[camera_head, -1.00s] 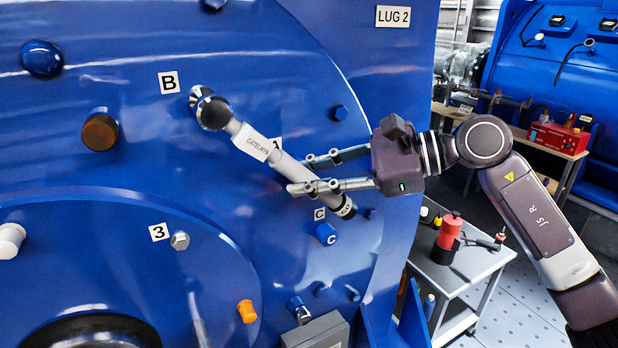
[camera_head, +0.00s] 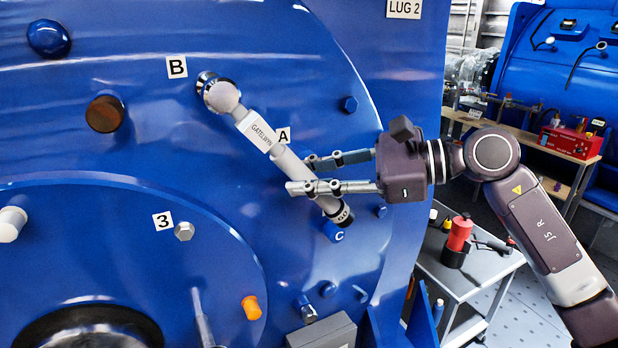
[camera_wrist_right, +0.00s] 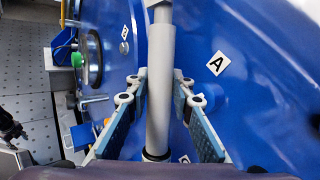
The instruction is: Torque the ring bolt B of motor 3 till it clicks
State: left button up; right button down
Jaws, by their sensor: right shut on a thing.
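The grey torque wrench (camera_head: 265,140) with a white name label lies slantwise across the blue face of motor 3 (camera_head: 110,230). Its head is on the bolt (camera_head: 217,92) beside the B plate (camera_head: 177,67), hiding most of it. Its handle runs down to the right, its black end just above the blue cap marked C. My right gripper (camera_head: 302,175) is shut on the lower handle. In the right wrist view, the fingers (camera_wrist_right: 157,88) stand on both sides of the handle (camera_wrist_right: 160,95). My left gripper is not in view.
The A plate (camera_head: 283,136) is beside the handle. Bolts and an orange plug (camera_head: 251,308) stick out from the motor face. A grey box (camera_head: 322,333) stands below. A cart (camera_head: 480,270) with a red-and-black tool (camera_head: 458,240) stands at the right.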

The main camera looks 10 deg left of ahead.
jog(key=shift+s+r, duration=0.1)
jog(key=shift+s+a+f+m+y+b, duration=0.25)
jog(key=shift+a+y+b, duration=0.2)
jog(key=shift+b, duration=0.45)
jog(key=shift+s+a+f+m+y+b, duration=0.15)
jog(key=shift+s+a+f+y+b, duration=0.2)
jog(key=shift+b, duration=0.55)
jog(key=shift+w, duration=0.1)
jog(key=a+b, duration=0.1)
jog(key=s+f+m+y+b, duration=0.1)
jog(key=b, duration=0.1)
jog(key=shift+s+a+f, duration=0.15)
jog(key=shift+a, duration=0.25)
